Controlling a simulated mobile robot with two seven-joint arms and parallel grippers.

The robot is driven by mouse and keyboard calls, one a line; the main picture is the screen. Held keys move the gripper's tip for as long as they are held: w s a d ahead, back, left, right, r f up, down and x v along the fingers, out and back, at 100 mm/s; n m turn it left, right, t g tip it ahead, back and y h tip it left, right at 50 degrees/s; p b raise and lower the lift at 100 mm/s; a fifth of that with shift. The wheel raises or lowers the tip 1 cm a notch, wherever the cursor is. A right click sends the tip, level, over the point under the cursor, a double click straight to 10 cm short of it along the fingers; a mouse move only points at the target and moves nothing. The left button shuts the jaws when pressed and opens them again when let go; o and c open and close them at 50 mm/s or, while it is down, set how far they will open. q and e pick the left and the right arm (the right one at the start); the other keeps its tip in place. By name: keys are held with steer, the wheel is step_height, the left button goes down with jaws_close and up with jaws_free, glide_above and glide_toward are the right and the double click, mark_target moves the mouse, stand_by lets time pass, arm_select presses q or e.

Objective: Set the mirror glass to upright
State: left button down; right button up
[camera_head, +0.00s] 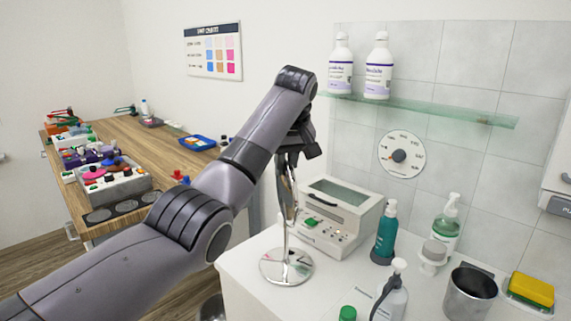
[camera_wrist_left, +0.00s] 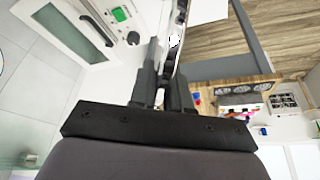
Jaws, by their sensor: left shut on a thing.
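A chrome table mirror stands on the white counter, its round base (camera_head: 286,266) flat on the top. Its mirror glass (camera_head: 285,195) shows almost edge-on above the base and looks close to vertical; its exact tilt is hard to judge. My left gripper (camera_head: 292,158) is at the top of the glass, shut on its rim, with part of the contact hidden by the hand. In the left wrist view the two fingers of my left gripper (camera_wrist_left: 166,82) close on the thin edge of the mirror glass (camera_wrist_left: 176,42). My right gripper is out of view.
A white boxy device (camera_head: 338,215) stands just behind the mirror. A teal pump bottle (camera_head: 385,235), a white pump bottle (camera_head: 391,298) and a metal cup (camera_head: 470,294) stand to the right. A glass shelf (camera_head: 440,108) holds two bottles. A cluttered wooden bench (camera_head: 135,135) lies left.

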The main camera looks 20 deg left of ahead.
arm_select(q)
steer(key=c, duration=1.2)
jaws_free()
steer(key=shift+o, duration=0.2)
steer(key=v, duration=0.7)
steer(key=shift+b, duration=0.4)
